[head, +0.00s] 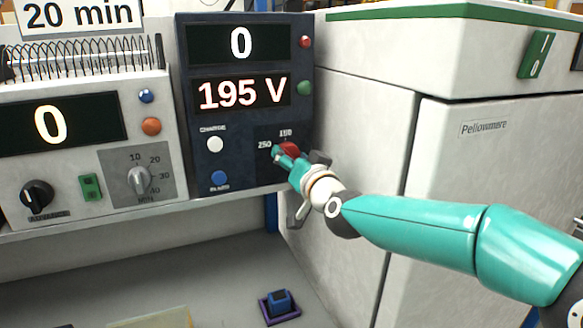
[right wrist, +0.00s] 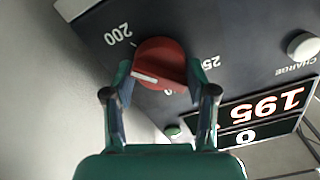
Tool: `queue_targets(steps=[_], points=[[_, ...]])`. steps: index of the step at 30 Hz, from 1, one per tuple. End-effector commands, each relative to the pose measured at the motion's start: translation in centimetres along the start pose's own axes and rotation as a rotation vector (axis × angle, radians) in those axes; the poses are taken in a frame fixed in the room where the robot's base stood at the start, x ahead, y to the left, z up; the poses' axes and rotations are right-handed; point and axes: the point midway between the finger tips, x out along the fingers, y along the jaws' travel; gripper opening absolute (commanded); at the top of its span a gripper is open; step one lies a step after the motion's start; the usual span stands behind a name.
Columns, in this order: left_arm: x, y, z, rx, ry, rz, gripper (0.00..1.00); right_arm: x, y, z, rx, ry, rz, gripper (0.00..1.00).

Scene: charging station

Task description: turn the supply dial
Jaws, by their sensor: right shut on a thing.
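The supply dial is a red knob (head: 291,147) low on the right of the dark blue supply panel (head: 237,174). In the right wrist view the dial (right wrist: 160,60) shows a white mark pointing to the lower left, with labels 200 and 250 around it and another label partly hidden. My right gripper (head: 284,154) is at the dial, shut on it, with one finger on each side in the right wrist view (right wrist: 160,76). The panel's red display (head: 241,94) reads 195 V and the upper display (head: 240,44) reads 0. My left gripper is not in view.
A white charge button (head: 215,144) and a blue button (head: 219,178) sit left of the dial. A timer unit (head: 70,171) with its own knobs stands further left. A white cabinet (head: 480,200) stands right. A blue block (head: 279,302) lies below.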

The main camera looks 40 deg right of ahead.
Motion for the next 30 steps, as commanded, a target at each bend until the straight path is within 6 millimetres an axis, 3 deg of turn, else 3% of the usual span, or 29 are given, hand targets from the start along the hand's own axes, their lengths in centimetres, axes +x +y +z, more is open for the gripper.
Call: queue_targets(steps=[12,26,27,30], points=[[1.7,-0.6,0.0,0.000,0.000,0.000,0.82,0.0,0.2,0.1,0.188,0.000,0.001,0.22],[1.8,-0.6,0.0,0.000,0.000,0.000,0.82,0.0,0.2,0.0,0.204,-0.001,0.002,0.22],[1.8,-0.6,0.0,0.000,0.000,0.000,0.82,0.0,0.2,0.1,0.203,-0.001,0.002,0.63],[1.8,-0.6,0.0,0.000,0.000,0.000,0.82,0.0,0.2,0.0,0.203,-0.001,0.002,0.80]])
